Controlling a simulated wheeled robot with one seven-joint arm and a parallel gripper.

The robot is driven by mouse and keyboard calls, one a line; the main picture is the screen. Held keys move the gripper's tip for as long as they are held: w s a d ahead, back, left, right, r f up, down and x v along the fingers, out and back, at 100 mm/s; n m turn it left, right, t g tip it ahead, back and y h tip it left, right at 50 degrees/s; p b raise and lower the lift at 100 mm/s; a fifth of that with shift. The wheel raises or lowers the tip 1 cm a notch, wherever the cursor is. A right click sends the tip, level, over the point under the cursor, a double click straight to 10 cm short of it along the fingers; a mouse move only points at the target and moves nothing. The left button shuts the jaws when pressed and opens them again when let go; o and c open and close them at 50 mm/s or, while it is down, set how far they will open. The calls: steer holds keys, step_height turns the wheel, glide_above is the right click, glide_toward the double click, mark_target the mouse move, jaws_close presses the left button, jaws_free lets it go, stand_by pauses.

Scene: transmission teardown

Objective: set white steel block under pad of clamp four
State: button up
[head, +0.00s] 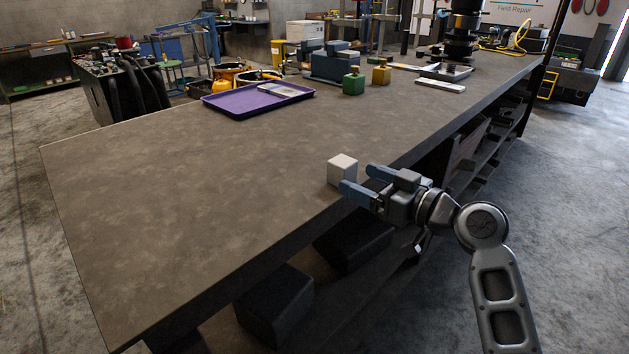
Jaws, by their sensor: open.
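A small white block (342,169) sits on the dark bench near its front edge. My gripper (358,180) is beside it on the right, with its two blue fingers spread and pointing toward the block. One finger is at the block's near side and the other is toward its far right side. The fingers do not look closed on it, and I cannot tell whether they touch it. Several upright clamp-like bars (362,37) stand at the far end of the bench, too small to tell which is clamp four or to see its pad.
A purple tray (240,101) lies toward the back of the bench. A green block (354,82), a yellow block (381,73) and a grey-blue vise (333,64) stand farther along. A pale flat bar (440,85) lies at right. The near left bench top (170,210) is clear.

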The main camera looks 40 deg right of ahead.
mark_target(349, 172)
steer(key=shift+w+a+r, duration=0.15)
steer(key=shift+w+r, duration=0.15)
steer(key=shift+w, duration=0.3)
steer(key=shift+w+p, duration=0.35)
steer(key=shift+w, duration=0.55)
steer(key=w, duration=0.1)
steer(key=w+p, duration=0.1)
steer(key=w, duration=0.2)
steer(key=shift+w+d, duration=0.1)
steer(key=shift+d, duration=0.2)
steer(key=shift+w+f+p, duration=0.1)
steer(key=shift+w+p, duration=0.2)
steer(key=shift+w, duration=0.2)
steer(key=shift+c, duration=0.4)
jaws_close()
